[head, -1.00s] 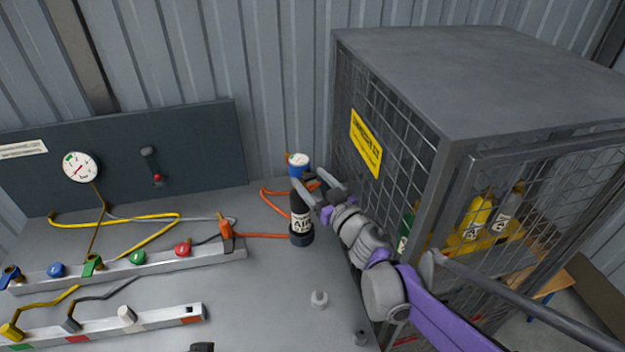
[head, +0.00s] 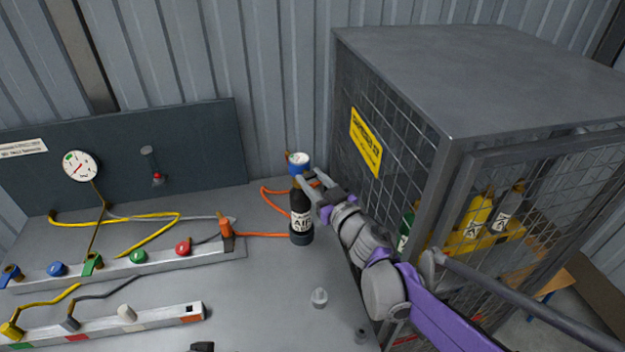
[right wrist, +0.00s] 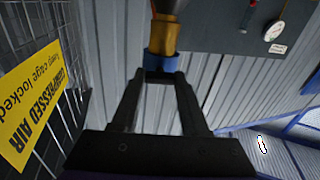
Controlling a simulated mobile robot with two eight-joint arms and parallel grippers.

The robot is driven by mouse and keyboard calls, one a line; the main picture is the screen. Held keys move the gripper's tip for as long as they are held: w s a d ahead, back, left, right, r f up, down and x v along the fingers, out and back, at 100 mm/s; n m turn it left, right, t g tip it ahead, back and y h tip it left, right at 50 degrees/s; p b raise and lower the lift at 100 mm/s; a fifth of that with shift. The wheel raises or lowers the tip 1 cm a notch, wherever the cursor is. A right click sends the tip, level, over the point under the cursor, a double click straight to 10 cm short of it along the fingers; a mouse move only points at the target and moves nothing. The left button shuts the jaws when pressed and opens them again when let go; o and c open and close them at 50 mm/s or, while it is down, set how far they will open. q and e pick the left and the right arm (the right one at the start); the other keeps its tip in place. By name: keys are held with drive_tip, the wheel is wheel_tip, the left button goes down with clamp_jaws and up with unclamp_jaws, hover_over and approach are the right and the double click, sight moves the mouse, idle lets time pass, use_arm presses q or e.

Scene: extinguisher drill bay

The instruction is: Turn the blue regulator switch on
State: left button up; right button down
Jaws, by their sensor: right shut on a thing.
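A black air cylinder (head: 300,205) stands upright on the bench beside the cage. On its top is the blue regulator (head: 297,169) with a small white dial facing up. My right gripper (head: 314,182) reaches in from the right, its fingers at the regulator. In the right wrist view the fingertips (right wrist: 161,76) are closed in on the blue part (right wrist: 159,63), below a brass-coloured body (right wrist: 163,38). The fingers hide part of the regulator, and I cannot tell its switch position. My left gripper is not clearly in view.
An orange hose (head: 265,235) runs left from near the cylinder to a manifold rail (head: 120,262). A small pale fitting (head: 319,298) stands on the bench in front. A dark piece (head: 202,347) shows at the bottom edge.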

use_arm(q)
drive_tip(key=shift+s+f+b, duration=0.1)
drive_tip(key=shift+f+b, duration=0.3)
drive_tip(key=shift+f, duration=0.1)
use_arm(e)
drive_tip(key=n, duration=0.3)
drive_tip(key=shift+n, duration=0.4)
use_arm(q)
drive_tip(key=shift+f, duration=0.2)
use_arm(e)
drive_tip(key=n, duration=0.9)
use_arm(q)
drive_tip(key=shift+r, duration=0.3)
use_arm(e)
drive_tip(key=shift+n, duration=2.3)
drive_tip(key=shift+c, duration=2)
unclamp_jaws()
